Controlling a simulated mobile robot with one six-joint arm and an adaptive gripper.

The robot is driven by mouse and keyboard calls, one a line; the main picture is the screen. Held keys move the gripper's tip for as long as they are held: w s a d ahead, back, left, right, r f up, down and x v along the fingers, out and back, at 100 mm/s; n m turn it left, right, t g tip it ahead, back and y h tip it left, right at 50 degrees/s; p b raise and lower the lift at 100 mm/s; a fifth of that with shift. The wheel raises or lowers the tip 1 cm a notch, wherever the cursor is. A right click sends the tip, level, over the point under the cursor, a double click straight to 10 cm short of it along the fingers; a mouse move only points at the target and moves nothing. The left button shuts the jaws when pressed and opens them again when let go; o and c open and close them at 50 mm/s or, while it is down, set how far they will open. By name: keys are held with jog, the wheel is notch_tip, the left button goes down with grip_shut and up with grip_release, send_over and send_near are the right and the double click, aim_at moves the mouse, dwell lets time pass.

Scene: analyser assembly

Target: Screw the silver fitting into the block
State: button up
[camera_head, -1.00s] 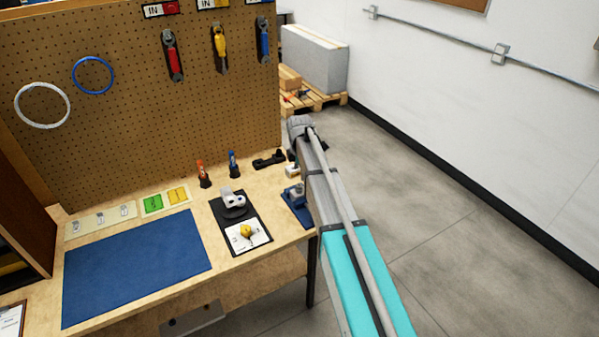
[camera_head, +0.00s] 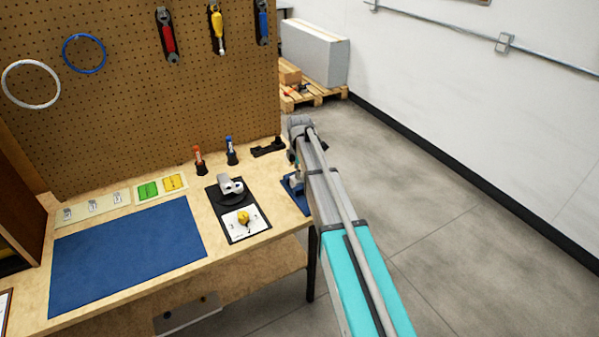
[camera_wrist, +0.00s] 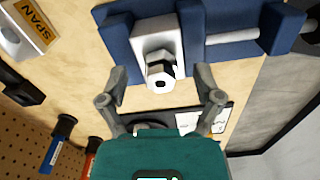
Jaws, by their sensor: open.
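The silver fitting (camera_wrist: 160,74) shows in the wrist view as a short hex piece with a dark hole in its end. It sits at the face of a pale grey block (camera_wrist: 154,38), which is held in a blue fixture (camera_wrist: 120,38). I cannot tell how deep the fitting is in the block. My gripper (camera_wrist: 160,80) is open, with one finger on each side of the fitting and gaps between.
A grey-white part (camera_head: 230,187) stands on a dark mat left of the fixture, near a yellow knob (camera_head: 243,217) on a white card. Red (camera_head: 199,160) and blue (camera_head: 231,152) marker-like tools stand behind. A wide blue mat (camera_head: 125,260) lies clear at left.

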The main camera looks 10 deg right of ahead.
jog(key=shift+f, duration=0.2)
grip_shut()
dwell(0.5)
jog(key=shift+m, duration=0.3)
jog(key=shift+m, duration=1.8)
jog(key=shift+m, duration=2)
